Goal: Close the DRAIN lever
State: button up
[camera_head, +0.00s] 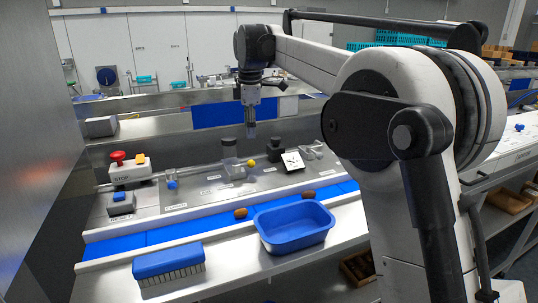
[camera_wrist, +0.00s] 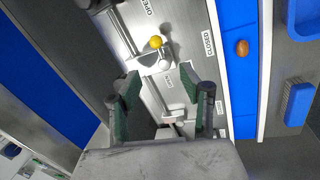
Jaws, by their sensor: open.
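A lever with a yellow ball knob (camera_head: 251,163) stands on the grey control panel behind the blue belt. The knob (camera_wrist: 156,42) also shows in the wrist view, on the panel between the labels OPEN and CLOSED. The lettering of its name label is too small to read, so I cannot tell if it is DRAIN. My gripper (camera_head: 251,130) hangs above the panel, close to the knob in the head view. In the wrist view my gripper (camera_wrist: 158,84) is open, its green-padded fingers apart and empty. The knob lies beyond the fingertips, not touching them.
A blue-knobbed control (camera_head: 172,184) and a red stop button (camera_head: 117,157) sit on the panel's left. A white sign (camera_head: 292,161) stands right of the yellow knob. A blue tub (camera_head: 294,226) and a blue brush (camera_head: 168,262) lie in front. Dates (camera_head: 240,213) are on the belt.

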aim_at(251, 161)
jog(key=p+x, duration=0.1)
jog(key=x, duration=0.8)
jog(key=p+x, duration=0.1)
jog(key=x, duration=0.4)
jog(key=shift+w+d+p, duration=0.1)
jog(key=shift+w+p, duration=0.2)
jog(key=shift+w, duration=0.05)
jog(key=shift+c, duration=0.2)
grip_shut()
